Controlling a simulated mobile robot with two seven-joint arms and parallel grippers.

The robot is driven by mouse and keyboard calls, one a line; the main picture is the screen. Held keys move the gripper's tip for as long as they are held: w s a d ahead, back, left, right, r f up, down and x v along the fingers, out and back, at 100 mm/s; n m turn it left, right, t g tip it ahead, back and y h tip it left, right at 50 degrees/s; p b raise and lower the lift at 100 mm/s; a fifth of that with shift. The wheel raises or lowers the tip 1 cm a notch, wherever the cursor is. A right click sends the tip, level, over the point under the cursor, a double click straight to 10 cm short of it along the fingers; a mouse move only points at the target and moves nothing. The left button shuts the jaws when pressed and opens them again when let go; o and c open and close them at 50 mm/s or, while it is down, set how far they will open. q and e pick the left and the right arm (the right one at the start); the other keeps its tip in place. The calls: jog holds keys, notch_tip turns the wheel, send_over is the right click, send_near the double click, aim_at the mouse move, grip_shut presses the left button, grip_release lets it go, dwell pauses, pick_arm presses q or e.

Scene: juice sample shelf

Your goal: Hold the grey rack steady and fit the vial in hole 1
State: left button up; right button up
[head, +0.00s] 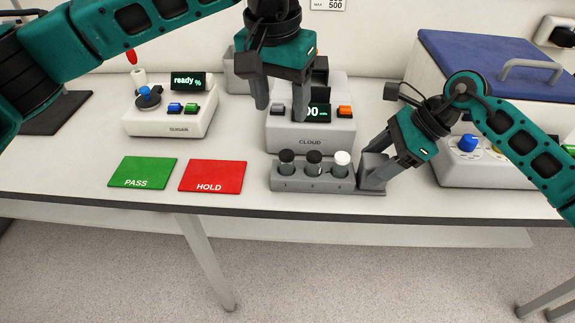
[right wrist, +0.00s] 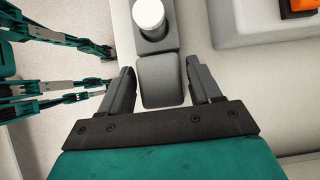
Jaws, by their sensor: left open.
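The grey rack (head: 305,187) stands near the table's front edge. The white cap (right wrist: 149,13) also shows in the right wrist view. My left gripper (head: 281,108) is open and empty, above and behind the rack's left end. My right gripper (head: 372,172) is at the rack's right end.
The CLOUD instrument (head: 310,138) stands just behind the rack. A green PASS mat (head: 142,171) and a red HOLD mat (head: 212,175) lie to the left, both empty. A blue-lidded box (head: 470,60) is at the back right.

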jog(key=shift+o, duration=1.4)
